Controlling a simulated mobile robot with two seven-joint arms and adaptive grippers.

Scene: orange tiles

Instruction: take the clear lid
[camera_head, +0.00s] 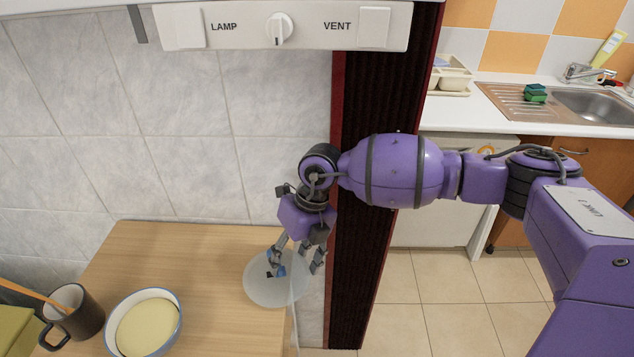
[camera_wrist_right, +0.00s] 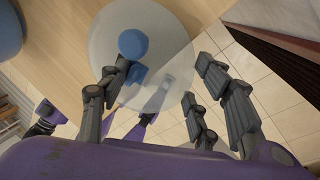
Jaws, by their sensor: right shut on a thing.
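The clear lid (camera_head: 266,291) is a round, see-through disc at the right edge of the wooden counter, partly past that edge. In the wrist view the lid (camera_wrist_right: 108,42) shows a blue knob (camera_wrist_right: 132,43). My right gripper (camera_head: 293,258) is over the lid and shut on it. In the wrist view the fingers of my right gripper (camera_wrist_right: 165,85) stand on both sides, one close to the blue part. The fingers hide some of the grip, and I cannot tell whether the lid touches the counter.
A white bowl with a blue rim (camera_head: 148,325) and a dark mug (camera_head: 75,315) stand on the wooden counter (camera_head: 190,255) at the left. A dark red-edged panel (camera_head: 370,270) rises right of the counter. Tiled wall is behind, and a hood panel (camera_head: 280,25) is above.

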